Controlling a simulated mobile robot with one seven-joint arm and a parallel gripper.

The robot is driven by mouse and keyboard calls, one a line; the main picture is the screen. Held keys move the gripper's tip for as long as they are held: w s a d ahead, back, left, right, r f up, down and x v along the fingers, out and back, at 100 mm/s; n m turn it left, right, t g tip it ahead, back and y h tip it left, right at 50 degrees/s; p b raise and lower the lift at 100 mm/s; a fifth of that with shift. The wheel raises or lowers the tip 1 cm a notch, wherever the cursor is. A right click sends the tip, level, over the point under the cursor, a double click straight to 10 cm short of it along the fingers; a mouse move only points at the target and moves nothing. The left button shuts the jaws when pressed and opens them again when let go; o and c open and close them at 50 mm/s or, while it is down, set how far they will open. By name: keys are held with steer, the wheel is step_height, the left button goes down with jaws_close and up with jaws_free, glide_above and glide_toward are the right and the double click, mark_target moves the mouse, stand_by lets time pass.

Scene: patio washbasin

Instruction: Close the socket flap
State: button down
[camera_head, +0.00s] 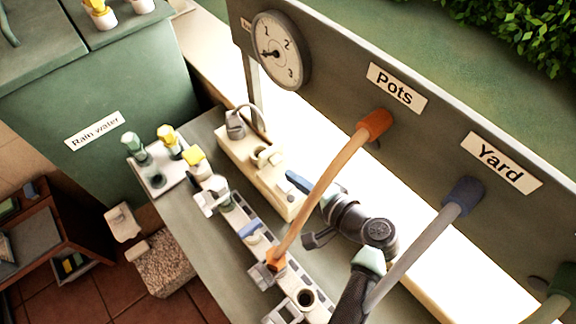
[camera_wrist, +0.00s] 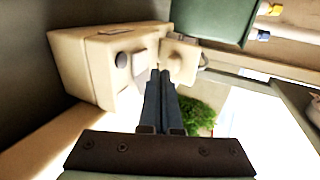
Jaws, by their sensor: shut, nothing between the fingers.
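A cream socket box (camera_head: 286,202) lies on the grey-green bench below the sign board. It also shows in the wrist view (camera_wrist: 80,62). A pale flap (camera_wrist: 181,57) with a rounded boss stands out from the box's far end in the wrist view. In the head view a small pale round part (camera_head: 266,156) sits on the box; I cannot tell for certain that it is the same flap. My gripper (camera_head: 292,177) is shut and empty, its dark blue fingers over the box. In the wrist view the fingertips (camera_wrist: 161,74) appear just below the flap; contact is unclear.
A grey fitting (camera_head: 236,124) with a curved cable stands at the box's far end. An orange hose (camera_head: 321,186) and a grey hose (camera_head: 416,249) run down from the board (camera_head: 337,62) near my arm. A manifold rail (camera_head: 240,222) with valves lies left of the box.

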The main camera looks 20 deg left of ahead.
mark_target(278, 163)
steer(key=shift+w+a+r, duration=0.15)
steer(key=shift+w+a, duration=0.25)
steer(key=shift+a, duration=0.15)
steer(key=shift+w+a+r, duration=0.15)
steer(key=shift+w+a, duration=0.2)
steer(key=shift+a, duration=0.2)
steer(key=shift+r+p, duration=0.15)
steer(key=shift+p, duration=0.3)
steer(key=shift+r, duration=0.15)
steer(key=shift+w+a+h+p, duration=0.15)
steer(key=shift+h+p, duration=0.15)
steer(key=shift+p, duration=0.2)
